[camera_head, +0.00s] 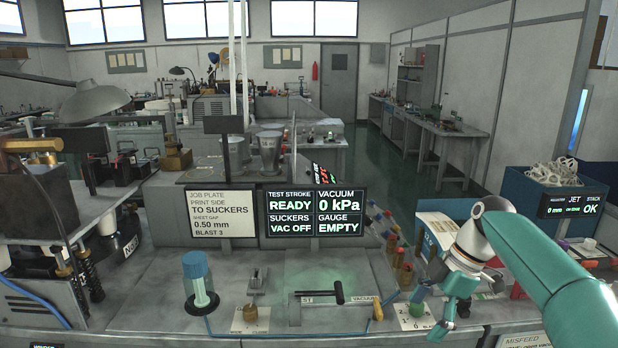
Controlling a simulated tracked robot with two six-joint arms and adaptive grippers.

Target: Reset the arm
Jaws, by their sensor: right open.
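My right arm comes in from the right edge in teal, with a silver wrist joint. My right gripper (434,312) is at the end of it, open and empty, with its fingers pointing down over the front right of the grey bench (240,325). It is above or beside a white number card (412,318) with a green knob; whether it touches either cannot be told. My left gripper is not in view.
A display (316,213) reads READY, 0 kPa, VAC OFF, EMPTY. A job plate sign (222,214) stands left of it. A blue-capped clear cylinder (199,284), a black T-handle (320,296) and a brass knob (250,313) are in front. A blue bin (545,185) stands right.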

